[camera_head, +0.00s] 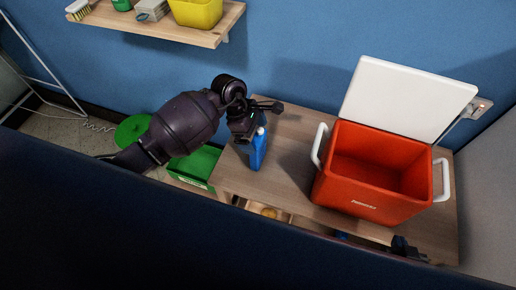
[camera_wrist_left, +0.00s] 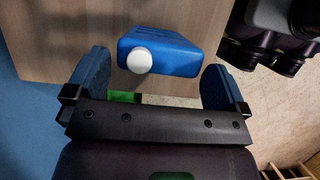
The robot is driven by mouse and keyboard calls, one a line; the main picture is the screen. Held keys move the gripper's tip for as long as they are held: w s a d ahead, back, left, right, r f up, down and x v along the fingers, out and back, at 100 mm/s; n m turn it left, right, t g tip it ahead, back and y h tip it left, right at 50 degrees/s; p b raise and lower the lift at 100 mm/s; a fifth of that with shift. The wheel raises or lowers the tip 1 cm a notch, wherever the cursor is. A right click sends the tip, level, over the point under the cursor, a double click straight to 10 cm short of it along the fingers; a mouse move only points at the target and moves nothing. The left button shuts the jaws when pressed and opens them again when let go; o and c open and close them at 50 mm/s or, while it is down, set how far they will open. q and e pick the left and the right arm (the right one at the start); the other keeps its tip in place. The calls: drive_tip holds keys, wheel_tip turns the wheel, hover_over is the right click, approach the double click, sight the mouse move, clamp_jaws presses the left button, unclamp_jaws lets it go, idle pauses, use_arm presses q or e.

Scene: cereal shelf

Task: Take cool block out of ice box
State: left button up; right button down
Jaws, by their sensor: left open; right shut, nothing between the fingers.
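The cool block (camera_head: 258,152) is a blue bottle-like block with a white cap. It stands upright on the left part of the wooden table, outside the ice box. In the left wrist view the cool block (camera_wrist_left: 172,48) shows between my finger ends, with no clear contact. My left gripper (camera_head: 260,122) is open beside the block's top. The ice box (camera_head: 352,193) is red with white handles; its white lid (camera_head: 408,98) is open and its visible interior looks empty. My right gripper (camera_head: 404,247) is shut and empty at the table's front edge, partly hidden.
The wooden table (camera_head: 290,165) has free room between the block and the ice box. A green crate (camera_head: 196,166) stands on the floor left of the table. A wall shelf (camera_head: 150,27) with a yellow tub (camera_head: 197,12) hangs at upper left. An outlet (camera_head: 478,107) is behind the lid.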

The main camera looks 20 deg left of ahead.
use_arm(q)
drive_tip(key=shift+x, duration=1.95)
drive_tip(key=shift+a, duration=0.1)
drive_tip(key=c, duration=0.9)
wheel_tip(320, 180, up, 20)
drive_tip(key=shift+c, duration=0.2)
